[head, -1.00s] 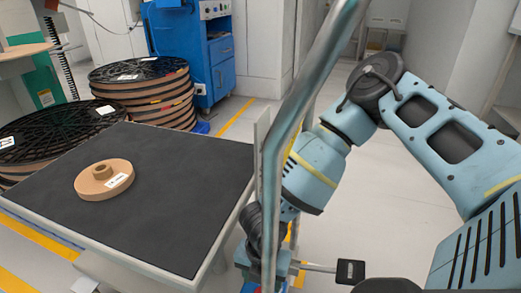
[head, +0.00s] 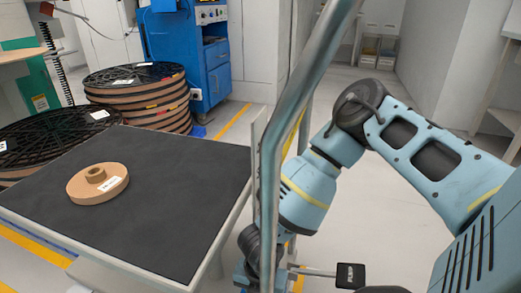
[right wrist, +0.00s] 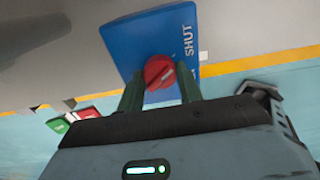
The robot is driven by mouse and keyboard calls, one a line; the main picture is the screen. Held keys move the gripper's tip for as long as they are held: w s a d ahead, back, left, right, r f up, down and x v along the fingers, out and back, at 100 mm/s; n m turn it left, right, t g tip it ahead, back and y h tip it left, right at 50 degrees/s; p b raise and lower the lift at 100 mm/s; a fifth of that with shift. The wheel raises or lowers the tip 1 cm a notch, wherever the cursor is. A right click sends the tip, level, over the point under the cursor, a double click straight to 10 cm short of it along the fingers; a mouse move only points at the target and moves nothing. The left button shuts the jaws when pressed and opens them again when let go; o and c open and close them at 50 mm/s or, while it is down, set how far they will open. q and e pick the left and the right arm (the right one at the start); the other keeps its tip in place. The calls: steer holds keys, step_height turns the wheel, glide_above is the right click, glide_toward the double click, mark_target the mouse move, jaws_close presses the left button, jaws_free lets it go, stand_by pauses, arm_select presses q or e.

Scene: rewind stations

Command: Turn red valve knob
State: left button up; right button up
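The red valve knob (right wrist: 159,73) sits on a blue plate (right wrist: 150,38) marked "SHUT" in the right wrist view. A dark slot or line crosses its face at a slant. My right gripper (right wrist: 160,88) has one green finger on each side of the knob. The knob fills the gap, and the fingers appear to be against its sides. In the head view my right arm reaches down behind a metal post, and its gripper and the knob cannot be made out there. My left gripper is not in view.
A slanted metal post (head: 272,165) stands in front of my right arm. A black-ended rod (head: 350,275) sticks out at the bottom. A dark-topped table (head: 165,200) at left carries a brown reel (head: 98,184). Stacked black reels (head: 135,95) and a blue cabinet (head: 215,70) stand behind.

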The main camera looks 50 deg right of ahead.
steer(key=shift+c, duration=1.1)
